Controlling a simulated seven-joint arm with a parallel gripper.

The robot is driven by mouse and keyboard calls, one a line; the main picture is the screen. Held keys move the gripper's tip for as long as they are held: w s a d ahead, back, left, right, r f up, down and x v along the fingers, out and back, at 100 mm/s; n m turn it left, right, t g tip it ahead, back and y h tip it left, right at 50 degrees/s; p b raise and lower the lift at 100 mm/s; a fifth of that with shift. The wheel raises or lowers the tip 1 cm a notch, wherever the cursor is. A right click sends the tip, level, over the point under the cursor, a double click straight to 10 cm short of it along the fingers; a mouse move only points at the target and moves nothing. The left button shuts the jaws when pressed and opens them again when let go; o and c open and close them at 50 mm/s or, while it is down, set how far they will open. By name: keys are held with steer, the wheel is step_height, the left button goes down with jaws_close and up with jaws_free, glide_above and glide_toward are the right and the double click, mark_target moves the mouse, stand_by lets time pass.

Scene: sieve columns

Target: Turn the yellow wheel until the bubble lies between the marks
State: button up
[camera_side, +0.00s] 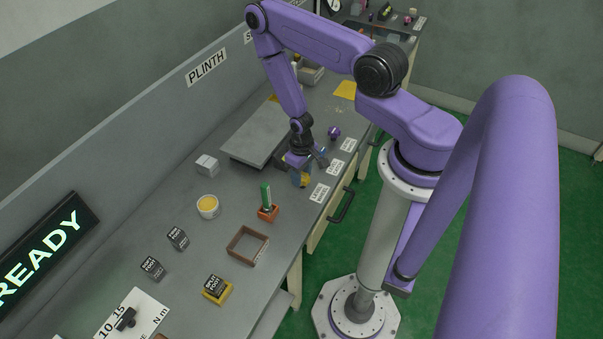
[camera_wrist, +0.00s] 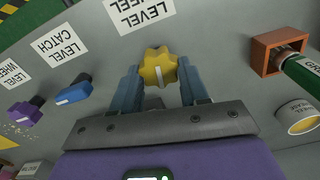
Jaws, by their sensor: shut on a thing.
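The yellow wheel (camera_wrist: 158,68) is a lobed knob with a white pointer line, next to a label reading LEVEL WHEEL (camera_wrist: 138,12). My gripper (camera_wrist: 160,80) is shut on it, with one blue-grey finger on each side. In the side view the wheel (camera_side: 305,181) shows partly below my gripper (camera_side: 301,172) near the bench's front edge. I cannot make out a bubble or its marks in either view.
Beside the wheel are a blue knob (camera_wrist: 73,90) labelled LEVEL CATCH and a purple knob (camera_wrist: 24,114). On the other side stand an orange-brown holder (camera_wrist: 266,56) with a green object and a yellow-topped cup (camera_wrist: 298,117). A grey slab (camera_side: 262,133) lies behind my gripper.

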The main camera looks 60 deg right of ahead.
steer(key=o, duration=1.1)
steer(key=shift+c, duration=0.2)
steer(key=shift+r, duration=0.1)
step_height(320, 180, up, 12)
